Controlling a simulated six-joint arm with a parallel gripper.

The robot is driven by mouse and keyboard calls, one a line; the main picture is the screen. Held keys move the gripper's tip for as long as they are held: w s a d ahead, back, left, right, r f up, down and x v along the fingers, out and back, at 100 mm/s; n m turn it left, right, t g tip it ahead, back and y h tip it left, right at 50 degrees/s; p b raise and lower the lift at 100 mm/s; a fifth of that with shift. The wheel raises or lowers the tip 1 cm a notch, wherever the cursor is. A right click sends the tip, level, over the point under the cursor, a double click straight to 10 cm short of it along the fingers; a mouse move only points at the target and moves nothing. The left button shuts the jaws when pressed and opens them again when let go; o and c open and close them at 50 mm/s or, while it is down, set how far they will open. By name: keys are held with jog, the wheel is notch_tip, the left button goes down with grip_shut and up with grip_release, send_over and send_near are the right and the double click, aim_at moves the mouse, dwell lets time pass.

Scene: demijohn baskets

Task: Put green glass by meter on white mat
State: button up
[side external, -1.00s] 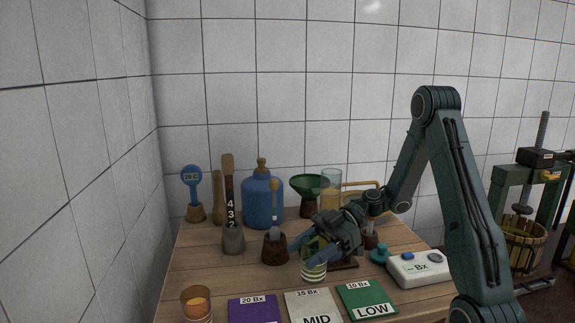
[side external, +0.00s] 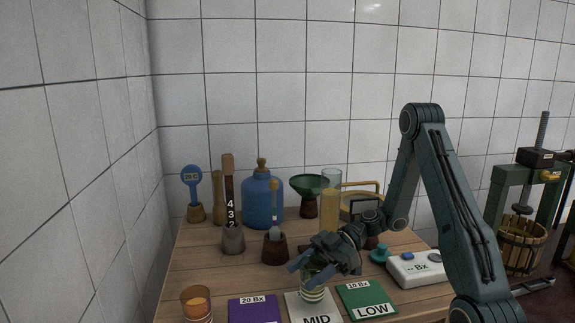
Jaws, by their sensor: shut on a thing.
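My gripper (side external: 314,272) is shut on the green glass (side external: 312,292), a striped tumbler with a greenish tint, and holds it upright. The glass is over the back part of the white mat (side external: 300,312), which reads MID and 15 Bx and is partly hidden by it. I cannot tell whether the glass touches the mat. The meter (side external: 413,270), a white box with a small display reading Bx and a blue button, stands to the right of my gripper.
A purple mat (side external: 255,309) lies left of the white one and a green LOW mat (side external: 366,301) right of it. An amber glass (side external: 197,304) stands at the front left. Behind are a dark brown pot (side external: 274,250), a blue demijohn (side external: 262,203) and a green funnel (side external: 308,186).

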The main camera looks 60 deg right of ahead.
aim_at(324, 267)
jog(key=shift+f, duration=1.25)
jog(key=o, duration=1.1)
jog(key=shift+f, duration=0.1)
jog(key=shift+o, duration=0.2)
jog(key=shift+d, duration=0.1)
jog(key=v, duration=0.5)
notch_tip(324, 267, up, 7)
